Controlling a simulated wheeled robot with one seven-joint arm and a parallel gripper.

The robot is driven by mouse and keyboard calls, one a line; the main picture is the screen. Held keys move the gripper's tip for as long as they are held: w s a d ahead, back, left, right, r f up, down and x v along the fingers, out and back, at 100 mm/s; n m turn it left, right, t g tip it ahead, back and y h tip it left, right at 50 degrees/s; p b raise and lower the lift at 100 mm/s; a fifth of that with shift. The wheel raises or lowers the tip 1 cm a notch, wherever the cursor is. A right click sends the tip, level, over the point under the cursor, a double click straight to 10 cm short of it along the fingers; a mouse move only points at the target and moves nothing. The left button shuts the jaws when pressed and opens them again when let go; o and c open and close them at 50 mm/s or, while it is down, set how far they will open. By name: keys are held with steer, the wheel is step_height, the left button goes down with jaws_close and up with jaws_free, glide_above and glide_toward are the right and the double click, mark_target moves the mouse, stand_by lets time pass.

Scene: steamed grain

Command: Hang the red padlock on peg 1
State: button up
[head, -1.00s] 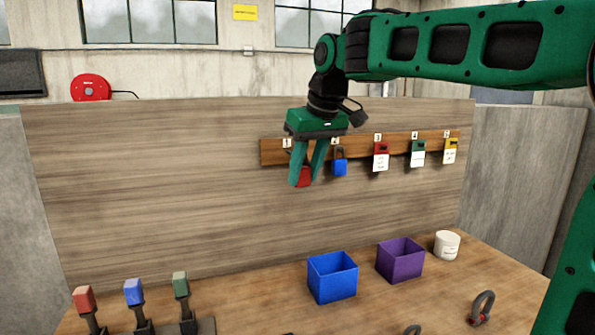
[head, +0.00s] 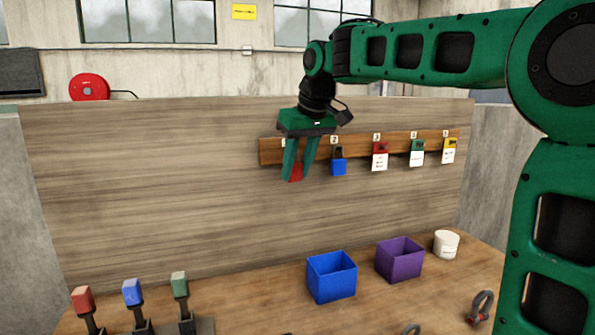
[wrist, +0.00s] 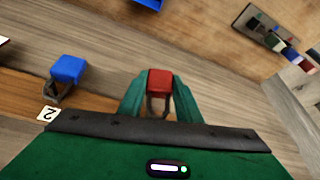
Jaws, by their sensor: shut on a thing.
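The red padlock (head: 296,172) is between the two green fingers of my gripper (head: 298,173), mostly hidden by them in the head view. The wrist view shows its red body (wrist: 160,82) and grey shackle between the fingertips (wrist: 160,90). My gripper is shut on it, in front of the left end of the wooden peg rail (head: 266,153). The fingers cover the peg 1 spot, so I cannot tell whether the shackle is around the peg. A blue padlock (head: 338,167) hangs at peg 2, right of my gripper; it also shows in the wrist view (wrist: 68,70).
Red, green and yellow tagged items (head: 380,156) hang farther right on the rail. Below stand a blue bin (head: 332,278), a purple bin (head: 399,260) and a white tub (head: 446,244). Red, blue and green-topped switches (head: 132,292) stand at the front left.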

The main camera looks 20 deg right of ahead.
steer(key=shift+w+f, duration=0.2)
steer(key=shift+w, duration=0.65)
steer(key=shift+w+f, duration=0.15)
steer(key=shift+w, duration=0.7)
steer(key=shift+w+f, duration=0.2)
steer(key=shift+w, duration=0.65)
steer(key=o, duration=1.2)
steer(key=v, duration=0.8)
steer(key=shift+d+r, duration=0.1)
steer(key=shift+r, duration=0.05)
steer(key=shift+v, duration=1.15)
